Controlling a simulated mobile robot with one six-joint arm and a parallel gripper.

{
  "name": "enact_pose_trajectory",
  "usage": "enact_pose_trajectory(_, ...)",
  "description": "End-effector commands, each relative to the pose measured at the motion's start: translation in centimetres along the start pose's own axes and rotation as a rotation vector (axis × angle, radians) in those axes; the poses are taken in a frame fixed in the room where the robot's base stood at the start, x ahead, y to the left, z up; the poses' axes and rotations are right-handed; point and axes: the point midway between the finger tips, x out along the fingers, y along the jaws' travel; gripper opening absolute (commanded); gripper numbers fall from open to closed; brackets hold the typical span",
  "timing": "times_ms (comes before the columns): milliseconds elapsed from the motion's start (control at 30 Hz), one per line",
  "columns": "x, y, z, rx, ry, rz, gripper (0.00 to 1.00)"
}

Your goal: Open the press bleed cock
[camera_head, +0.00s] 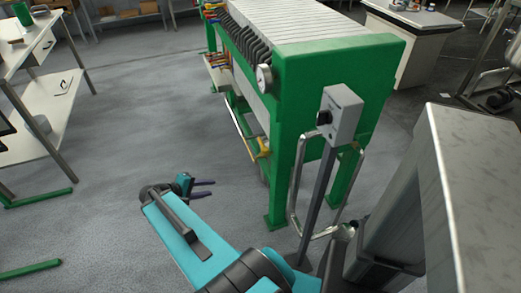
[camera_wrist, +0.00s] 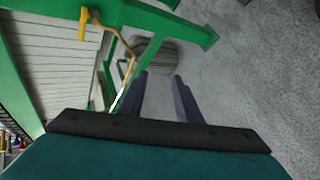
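The press (camera_head: 335,58) is a large green-framed machine with a row of pale plates, right of centre in the head view. A small yellow handle (camera_head: 262,149) shows low on its side; it looks like the bleed cock. In the wrist view a yellow handle (camera_wrist: 84,23) sits at upper left beside a thin brass-coloured pipe (camera_wrist: 126,60). Whether it is turned open or shut I cannot tell. My gripper (camera_head: 211,188) is open and empty, left of the press and apart from the handle. Its two dark fingers (camera_wrist: 162,92) stand apart in the wrist view.
A grey control box (camera_head: 341,114) on a post and a bent metal tube (camera_head: 294,195) stand at the press's near end. A gauge (camera_head: 264,77) is on its corner. A bench (camera_head: 50,85) is at left. Grey floor (camera_head: 140,105) between is clear.

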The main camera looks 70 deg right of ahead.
Motion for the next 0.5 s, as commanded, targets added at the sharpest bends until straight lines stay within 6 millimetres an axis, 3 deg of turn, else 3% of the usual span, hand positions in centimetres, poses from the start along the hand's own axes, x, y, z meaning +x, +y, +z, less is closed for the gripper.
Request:
enact_pose_trajectory(33, 1.5, 0.7, -0.2, 0.023, -0.004, 0.035, 0.31)
enact_pose_trajectory(200, 4.1, 5.5, -0.2, 0.089, -0.012, 0.162, 0.31)
enact_pose_trajectory(500, 7.4, 13.2, 1.1, 0.183, -0.039, 0.374, 0.31)
